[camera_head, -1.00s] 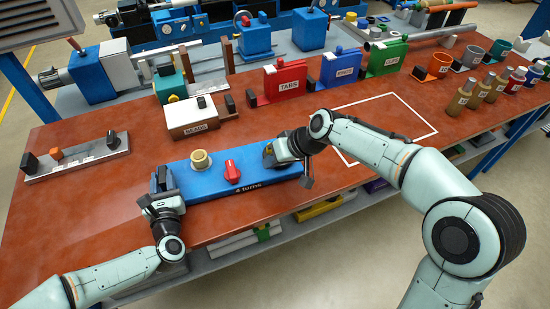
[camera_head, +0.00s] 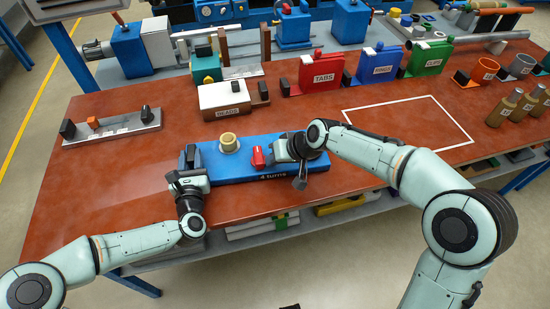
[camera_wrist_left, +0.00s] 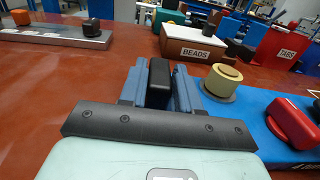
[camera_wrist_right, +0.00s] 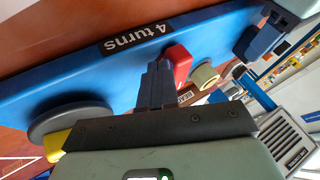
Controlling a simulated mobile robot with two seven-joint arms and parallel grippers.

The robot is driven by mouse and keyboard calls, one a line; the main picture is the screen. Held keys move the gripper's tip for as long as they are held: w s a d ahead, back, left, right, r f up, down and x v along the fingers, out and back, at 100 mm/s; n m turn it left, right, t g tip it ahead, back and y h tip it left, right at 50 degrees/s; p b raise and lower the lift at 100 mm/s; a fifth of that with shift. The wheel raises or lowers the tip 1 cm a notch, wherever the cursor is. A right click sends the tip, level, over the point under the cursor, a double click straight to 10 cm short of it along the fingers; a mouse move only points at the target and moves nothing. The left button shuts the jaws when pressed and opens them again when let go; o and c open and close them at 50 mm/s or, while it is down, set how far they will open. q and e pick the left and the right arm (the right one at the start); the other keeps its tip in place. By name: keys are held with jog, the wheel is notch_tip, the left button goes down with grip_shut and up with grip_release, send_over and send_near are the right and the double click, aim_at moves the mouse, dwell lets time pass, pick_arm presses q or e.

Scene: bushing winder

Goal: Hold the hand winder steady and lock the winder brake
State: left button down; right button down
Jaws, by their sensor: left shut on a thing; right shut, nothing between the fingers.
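The hand winder is a long blue base (camera_head: 228,173) marked "4 turns", lying at the table's front edge. A tan bushing (camera_head: 229,142) stands upright on it. The red brake lever (camera_head: 258,157) is right of the bushing. My left gripper (camera_head: 190,170) is shut on a black grip (camera_wrist_left: 158,82) at the winder's left end, with one finger on each side. My right gripper (camera_head: 278,152) is shut and empty, its tips beside the red lever. In the right wrist view the fingers overlap the lever (camera_wrist_right: 178,62); contact is unclear. A grey disc (camera_wrist_right: 70,122) shows near that gripper.
A BEADS box (camera_head: 224,99) stands behind the winder. Red TABS (camera_head: 322,76), blue (camera_head: 380,70) and green (camera_head: 430,59) holders stand farther right. A grey rail (camera_head: 115,128) lies at left. A white outlined area (camera_head: 425,112) at right is empty.

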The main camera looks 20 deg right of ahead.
aim_at(257, 167)
jog(key=shift+s+a+m+t+h, duration=0.4)
jog(key=shift+m+h, duration=0.2)
jog(key=shift+m, duration=0.4)
jog(key=shift+s+a+m+t+h, duration=0.25)
jog(key=shift+a+m+h, duration=0.25)
jog(key=shift+m, duration=0.5)
jog(key=a+m+h, duration=0.1)
jog(key=m, duration=0.1)
jog(key=m+t+h, duration=0.1)
jog(key=m, duration=0.1)
jog(key=shift+s+a+h, duration=0.15)
jog(key=shift+a+h, duration=0.15)
jog(key=shift+a, duration=0.1)
jog(key=m+h, duration=0.1)
jog(key=m, duration=0.1)
jog(key=a+m+h, duration=0.1)
jog(key=shift+a+m, duration=0.2)
jog(key=shift+m, duration=0.2)
jog(key=m+h, duration=0.1)
jog(key=w+a+m+g+h, duration=0.1)
jog(key=m, duration=0.1)
jog(key=shift+a, duration=0.15)
jog(key=shift+w+a+m, duration=0.2)
jog(key=shift+a+m, duration=0.1)
jog(key=shift+a, duration=0.05)
pick_arm(q)
jog(key=shift+d, duration=0.1)
pick_arm(e)
jog(key=shift+w+a, duration=0.15)
jog(key=shift+a, duration=0.05)
